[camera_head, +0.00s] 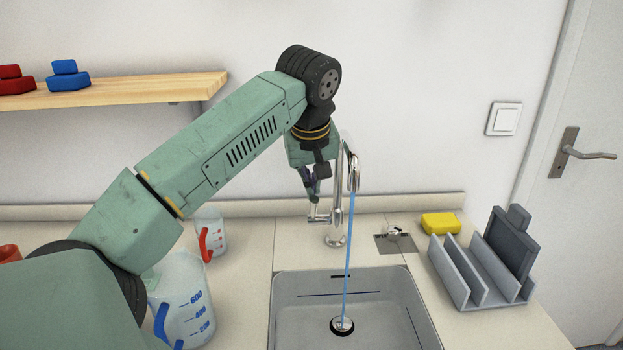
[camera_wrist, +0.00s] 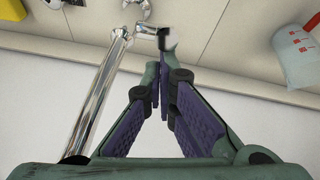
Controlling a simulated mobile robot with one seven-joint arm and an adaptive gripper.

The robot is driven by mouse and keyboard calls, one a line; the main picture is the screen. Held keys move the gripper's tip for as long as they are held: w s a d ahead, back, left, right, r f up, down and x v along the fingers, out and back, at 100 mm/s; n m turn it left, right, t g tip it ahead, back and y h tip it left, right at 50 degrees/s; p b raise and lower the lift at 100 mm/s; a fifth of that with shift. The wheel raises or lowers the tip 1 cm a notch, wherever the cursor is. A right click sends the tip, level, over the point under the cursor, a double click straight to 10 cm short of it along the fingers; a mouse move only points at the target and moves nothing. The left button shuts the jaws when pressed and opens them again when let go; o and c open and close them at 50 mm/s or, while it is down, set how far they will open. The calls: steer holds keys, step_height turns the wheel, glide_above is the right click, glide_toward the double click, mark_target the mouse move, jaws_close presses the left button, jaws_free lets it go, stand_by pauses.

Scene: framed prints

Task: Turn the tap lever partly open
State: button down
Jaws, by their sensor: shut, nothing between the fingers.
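The chrome tap (camera_head: 337,213) stands behind the sink, with a tall curved spout. A thin blue stream (camera_head: 348,260) runs from the spout down to the drain. The tap lever (camera_head: 318,217) sticks out to the left low on the tap; it also shows in the wrist view (camera_wrist: 148,31), ending in a blurred tip. My gripper (camera_head: 314,199) is shut and empty, pointing down just above the lever's end. In the wrist view my gripper (camera_wrist: 163,78) has its fingertips close to the lever tip. Whether they touch, I cannot tell.
The grey sink (camera_head: 285,320) lies in front. A large measuring jug (camera_head: 180,290) and a smaller one (camera_head: 209,232) stand left. A yellow sponge (camera_head: 440,223) and a grey rack (camera_head: 460,275) stand right. A wooden shelf (camera_head: 130,91) hangs at upper left.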

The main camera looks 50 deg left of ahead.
steer(key=v, duration=0.7)
steer(key=shift+r, duration=0.25)
steer(key=shift+s+d+f, duration=0.1)
